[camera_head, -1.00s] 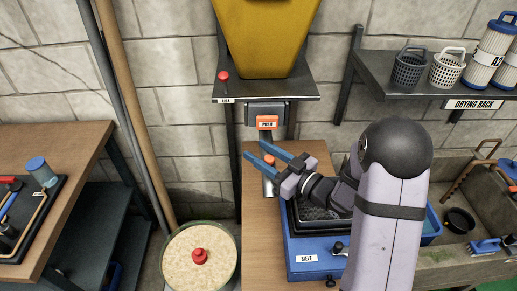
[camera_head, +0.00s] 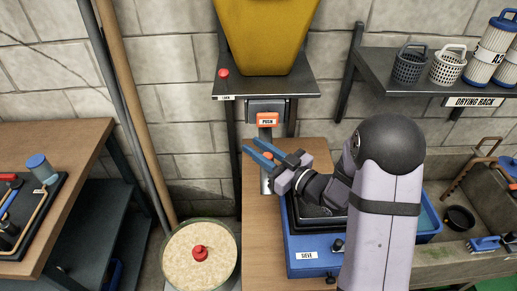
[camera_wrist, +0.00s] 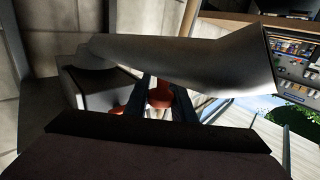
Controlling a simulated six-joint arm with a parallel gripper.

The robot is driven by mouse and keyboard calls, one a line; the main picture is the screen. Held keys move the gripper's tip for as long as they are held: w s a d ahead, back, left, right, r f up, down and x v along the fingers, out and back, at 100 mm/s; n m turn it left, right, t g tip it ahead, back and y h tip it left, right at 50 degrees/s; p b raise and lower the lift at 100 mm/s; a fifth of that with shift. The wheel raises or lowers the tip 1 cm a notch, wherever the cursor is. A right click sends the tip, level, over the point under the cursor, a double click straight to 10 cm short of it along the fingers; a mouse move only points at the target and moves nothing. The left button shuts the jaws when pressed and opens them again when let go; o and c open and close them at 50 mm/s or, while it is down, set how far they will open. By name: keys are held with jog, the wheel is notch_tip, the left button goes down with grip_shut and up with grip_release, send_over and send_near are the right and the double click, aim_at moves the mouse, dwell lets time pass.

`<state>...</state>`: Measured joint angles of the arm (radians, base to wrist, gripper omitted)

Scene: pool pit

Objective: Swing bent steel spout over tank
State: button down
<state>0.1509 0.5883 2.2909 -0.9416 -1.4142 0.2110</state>
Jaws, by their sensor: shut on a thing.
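In the head view the steel spout (camera_head: 266,185) hangs below the hopper, under the button box, and is partly hidden by my gripper. In the wrist view its grey bent tube (camera_wrist: 190,68) crosses just beyond my fingers. My gripper (camera_head: 252,146) has its blue fingers closed around a small orange-red grip (camera_head: 268,156) on the spout. That grip also shows between the fingers in the wrist view (camera_wrist: 160,94). A round tank (camera_head: 234,253) with a green rim, pale grainy contents and a red knob stands at lower left, apart from the spout.
A yellow hopper (camera_head: 265,35) sits on a dark shelf with a red knob (camera_head: 224,73) and an orange PUSH button (camera_head: 267,118). A blue sieve box (camera_head: 305,270) lies under my arm. Poles (camera_head: 130,105) lean left, behind the tank.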

jog(key=w+a+m+t+h+b, duration=0.5)
jog(key=a+h, duration=0.4)
jog(key=h, duration=0.2)
jog(key=m+b, duration=0.1)
jog(key=m, duration=0.1)
jog(key=shift+w+a+m, duration=0.25)
jog(key=shift+a+m, duration=0.15)
jog(key=shift+r, duration=0.15)
jog(key=c, duration=1.6)
grip_release()
jog(key=shift+o, duration=0.3)
jog(key=shift+w+a, duration=0.1)
jog(key=shift+w, duration=0.05)
